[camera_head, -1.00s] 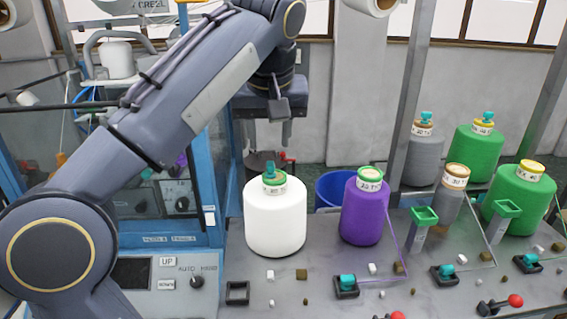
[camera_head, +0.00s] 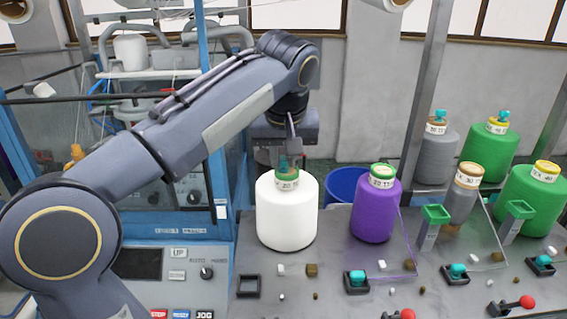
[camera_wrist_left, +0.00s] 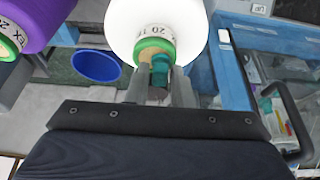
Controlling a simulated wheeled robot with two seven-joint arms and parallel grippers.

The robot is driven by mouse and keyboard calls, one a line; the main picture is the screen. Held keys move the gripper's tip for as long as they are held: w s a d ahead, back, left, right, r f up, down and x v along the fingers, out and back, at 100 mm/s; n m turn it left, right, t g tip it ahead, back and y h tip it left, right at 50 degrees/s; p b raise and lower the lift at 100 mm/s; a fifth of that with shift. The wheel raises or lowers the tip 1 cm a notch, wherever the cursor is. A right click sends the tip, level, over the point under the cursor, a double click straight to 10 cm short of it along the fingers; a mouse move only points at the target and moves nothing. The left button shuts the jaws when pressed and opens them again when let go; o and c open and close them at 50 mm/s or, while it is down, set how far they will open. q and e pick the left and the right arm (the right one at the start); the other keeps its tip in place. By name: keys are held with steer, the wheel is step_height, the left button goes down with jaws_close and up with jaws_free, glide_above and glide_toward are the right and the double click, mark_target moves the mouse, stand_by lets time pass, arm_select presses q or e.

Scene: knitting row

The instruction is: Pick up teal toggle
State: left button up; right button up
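A teal toggle (camera_wrist_left: 160,70) stands on top of the white yarn cone (camera_head: 286,215), inside its green-rimmed top. My left gripper (camera_head: 289,158) points down at the top of this cone. In the left wrist view the left gripper (camera_wrist_left: 160,88) is open, with its fingers on either side of the toggle; whether they touch it I cannot tell. In the head view the fingers mostly cover this toggle. Other teal toggles sit on the grey cone (camera_head: 436,157), on a green cone (camera_head: 485,155) and in black holders (camera_head: 357,283) on the table. My right gripper is not in view.
A purple cone (camera_head: 373,215) stands close to the right of the white one. Green funnel-topped posts (camera_head: 428,235) and red-knobbed levers (camera_head: 512,306) are farther right. A blue machine frame (camera_head: 218,150) is close on the left. A blue bucket (camera_head: 346,184) stands behind.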

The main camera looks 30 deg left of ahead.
mark_target(283, 159)
arm_select(q)
jaws_close()
steer(key=shift+r, duration=0.15)
step_height(283, 159, up, 10)
stand_by(0.7)
stand_by(0.9)
